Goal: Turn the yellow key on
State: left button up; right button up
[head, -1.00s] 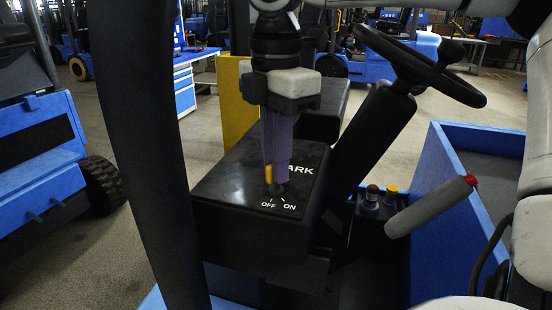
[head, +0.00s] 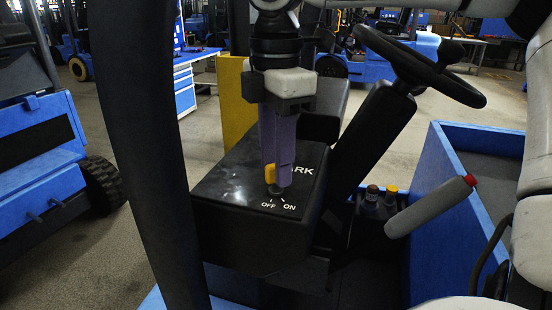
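The yellow key (head: 270,174) stands upright in a dark round switch (head: 275,190) on top of a black console. White OFF and ON labels are printed in front of the switch. My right gripper (head: 277,180) comes down from above, with its purple fingers at the key. The key's yellow face shows at the lower left of the fingers. Whether the fingers press on the key is unclear, as they overlap it from this angle. The key's exact setting is hard to read. My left gripper is not in view.
The black console (head: 225,190) carries a partly covered white word ending in ARK. A steering wheel (head: 420,65) on a slanted column and a grey lever (head: 430,208) with a red tip stand to the right. A dark post (head: 150,150) rises at the left.

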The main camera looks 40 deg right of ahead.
notch_tip(320, 180, up, 10)
jog(key=shift+r, duration=0.15)
dwell(0.6)
dwell(0.5)
